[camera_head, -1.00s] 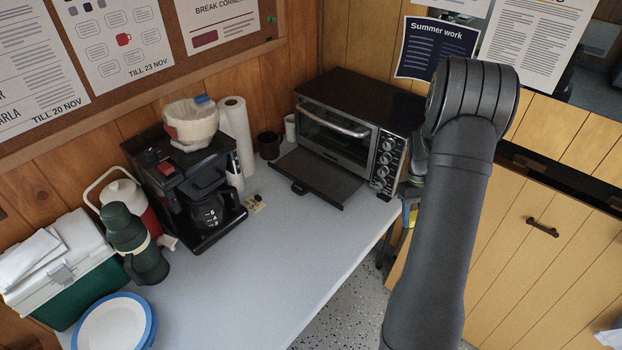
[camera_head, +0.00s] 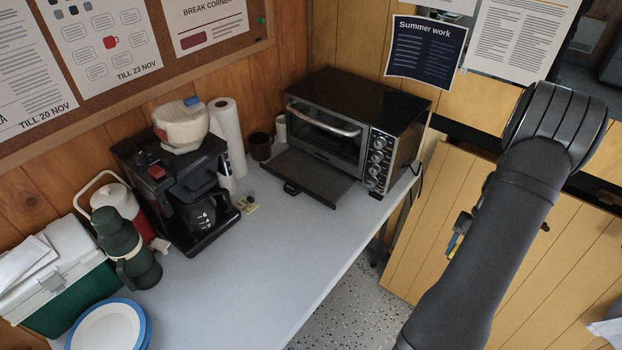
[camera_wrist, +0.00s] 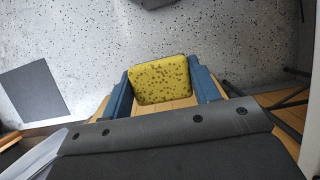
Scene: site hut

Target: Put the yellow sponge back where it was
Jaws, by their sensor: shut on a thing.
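The yellow sponge (camera_wrist: 159,80), speckled with dark spots, is held between the two blue fingers of my gripper (camera_wrist: 162,84) in the wrist view. The fingers press on its left and right sides. In the head view my gripper (camera_head: 457,236) is mostly hidden behind my arm; only a small blue and yellow bit shows, in front of the wooden cabinet front and right of the table (camera_head: 250,265). No second sponge and no marked place for one can be made out.
A toaster oven (camera_head: 345,113) with its door lowered stands at the table's far end. A coffee maker (camera_head: 172,190), paper towel roll (camera_head: 228,135), green flask (camera_head: 127,245), cooler (camera_head: 75,290) and plates (camera_head: 105,325) line the left. The table's middle and front are clear.

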